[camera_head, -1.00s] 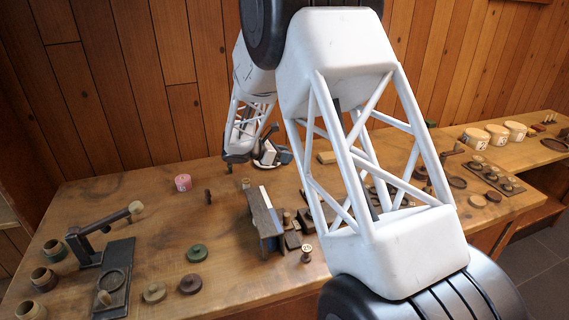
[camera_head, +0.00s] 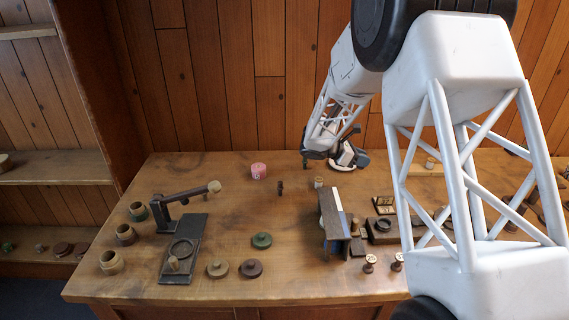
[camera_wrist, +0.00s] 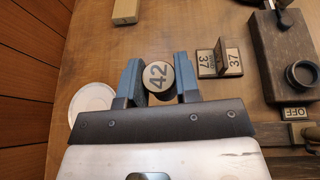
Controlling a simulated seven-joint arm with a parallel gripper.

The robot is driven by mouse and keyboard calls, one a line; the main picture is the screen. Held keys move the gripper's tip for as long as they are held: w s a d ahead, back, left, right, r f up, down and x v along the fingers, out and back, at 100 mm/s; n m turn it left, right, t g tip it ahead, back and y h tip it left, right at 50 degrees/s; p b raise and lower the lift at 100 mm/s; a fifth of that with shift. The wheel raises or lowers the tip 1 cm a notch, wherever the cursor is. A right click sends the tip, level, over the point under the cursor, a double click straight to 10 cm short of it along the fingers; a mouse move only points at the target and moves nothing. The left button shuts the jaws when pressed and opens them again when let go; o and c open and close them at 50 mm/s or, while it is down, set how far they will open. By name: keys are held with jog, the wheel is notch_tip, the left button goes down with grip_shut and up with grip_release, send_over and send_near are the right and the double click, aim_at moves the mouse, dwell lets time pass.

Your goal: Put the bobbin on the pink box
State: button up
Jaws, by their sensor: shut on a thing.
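The bobbin (camera_wrist: 158,77) shows in the wrist view as a round pale end marked 42 with a dark side. My gripper (camera_wrist: 157,70) is shut on it, with one blue-grey finger on each side. In the head view my gripper (camera_head: 350,157) is at the back of the table, and I cannot make out the bobbin there. The pink box (camera_head: 258,171) is a small round pink tin at the back of the table, left of my gripper. Its top looks bare.
A white dish (camera_wrist: 92,102) lies beside my gripper on the wall side. Number tiles (camera_wrist: 220,60) and a dark block (camera_wrist: 284,52) are on the other side. A small dark spool (camera_head: 280,187) and a pale cylinder (camera_head: 318,182) stand between the pink box and my gripper.

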jog(key=w+a+r+n+t, duration=0.15)
jog(key=w+a, duration=0.25)
jog(key=a, duration=0.5)
jog(key=w+a+r+n+t, duration=0.1)
jog(key=w+a+t, duration=0.15)
jog(key=a, duration=0.65)
notch_tip(320, 180, up, 2)
jog(key=n+t+y, duration=0.2)
jog(key=n, duration=0.1)
send_over(258, 167)
jog(key=shift+w+r, duration=0.1)
jog(key=shift+w, duration=0.05)
jog(key=shift+f, duration=3.15)
jog(key=shift+f, duration=1.9)
jog(key=shift+f, duration=0.15)
